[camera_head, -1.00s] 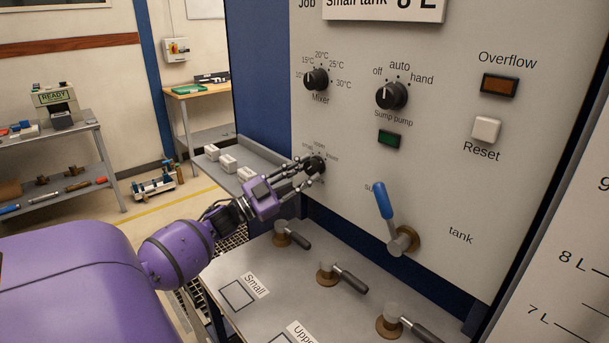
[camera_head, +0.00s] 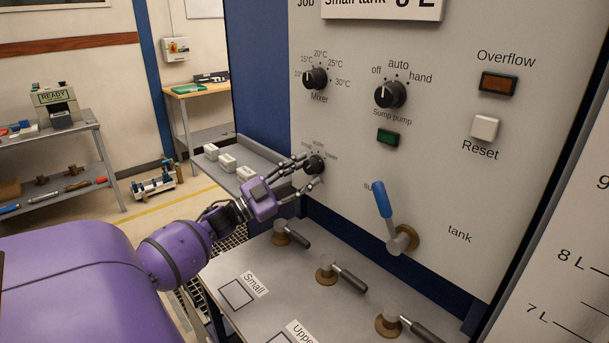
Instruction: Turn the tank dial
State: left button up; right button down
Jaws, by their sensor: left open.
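The tank dial looks to be the lowest black knob (camera_head: 315,164) on the left of the grey panel (camera_head: 440,140). Small print around it is partly hidden and too small to read fully. My left gripper (camera_head: 309,173) is open in front of this knob, with one finger above-left of it and another below it. I cannot tell whether the fingers touch the knob. My right gripper is not in view.
Above are the Mixer knob (camera_head: 315,79) and Sump pump knob (camera_head: 390,94). A blue-handled lever (camera_head: 383,200) sticks out to the right. Several black-handled valves (camera_head: 327,271) stand on the bench (camera_head: 240,270) below. White blocks (camera_head: 228,162) lie on a side shelf.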

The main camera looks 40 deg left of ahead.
pick_arm(q)
jog(key=v, duration=1.1)
jog(key=shift+s, duration=0.3)
jog(key=shift+f, duration=0.2)
